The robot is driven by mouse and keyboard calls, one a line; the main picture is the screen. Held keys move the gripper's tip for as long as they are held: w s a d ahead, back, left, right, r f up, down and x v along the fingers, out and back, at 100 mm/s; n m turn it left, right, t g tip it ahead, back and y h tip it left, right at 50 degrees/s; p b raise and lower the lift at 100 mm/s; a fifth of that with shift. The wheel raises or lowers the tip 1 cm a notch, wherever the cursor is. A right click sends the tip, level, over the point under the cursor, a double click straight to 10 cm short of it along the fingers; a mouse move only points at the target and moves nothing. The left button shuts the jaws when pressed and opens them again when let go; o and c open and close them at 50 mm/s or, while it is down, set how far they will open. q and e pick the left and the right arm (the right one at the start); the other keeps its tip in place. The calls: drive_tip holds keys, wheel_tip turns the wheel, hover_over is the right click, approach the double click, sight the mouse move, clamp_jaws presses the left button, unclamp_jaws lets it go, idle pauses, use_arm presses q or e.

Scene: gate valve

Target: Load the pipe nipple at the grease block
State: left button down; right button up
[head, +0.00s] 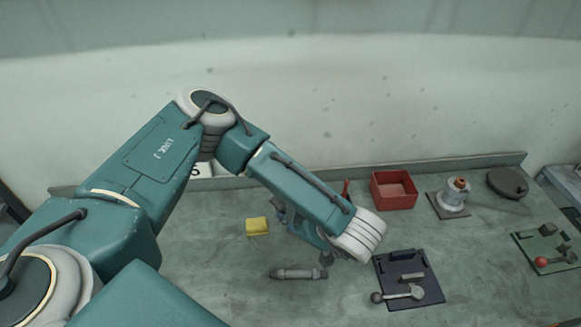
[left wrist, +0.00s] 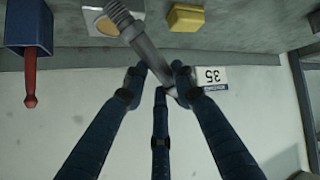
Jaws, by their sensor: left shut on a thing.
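My left gripper (left wrist: 158,80) is shut on the pipe nipple (left wrist: 145,48), a grey rod with a threaded end, held at a slant. In the head view the left gripper (head: 284,212) is largely hidden behind my forearm. In the left wrist view the nipple's threaded end points to the top left, over a pale plate with a tan patch (left wrist: 104,20). A yellow block (head: 257,226) sits on the bench; it also shows in the left wrist view (left wrist: 187,17). I cannot tell which of these is the grease block. My right gripper is not in view.
A grey stepped cylinder (head: 298,274) lies on the bench. A black plate with a lever (head: 415,293), a red bin (head: 395,203) and a white fixture (head: 453,197) stand to the right. A blue holder (left wrist: 29,28) has a red handle (left wrist: 30,88) at it.

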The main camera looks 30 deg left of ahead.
use_arm(q)
drive_tip(key=w+a+r+n+g+y+p, duration=0.2)
drive_tip(key=w+a+r+n+y, duration=0.1)
drive_tip(key=w+r+y, duration=0.15)
drive_tip(key=shift+h, duration=0.45)
drive_tip(key=shift+w+a+f+b, duration=0.1)
drive_tip(key=shift+w+f+b, duration=0.1)
drive_tip(key=shift+f+b, duration=1.05)
drive_tip(key=shift+w+f+b, duration=0.2)
drive_tip(key=shift+f+b, duration=0.85)
drive_tip(key=shift+f, duration=0.25)
drive_tip(key=shift+f, duration=0.3)
drive_tip(key=shift+f+b, duration=0.3)
drive_tip(key=shift+b, duration=0.25)
drive_tip(key=shift+s, duration=0.1)
wheel_tip(320, 180, up, 7)
drive_tip(key=p, duration=0.5)
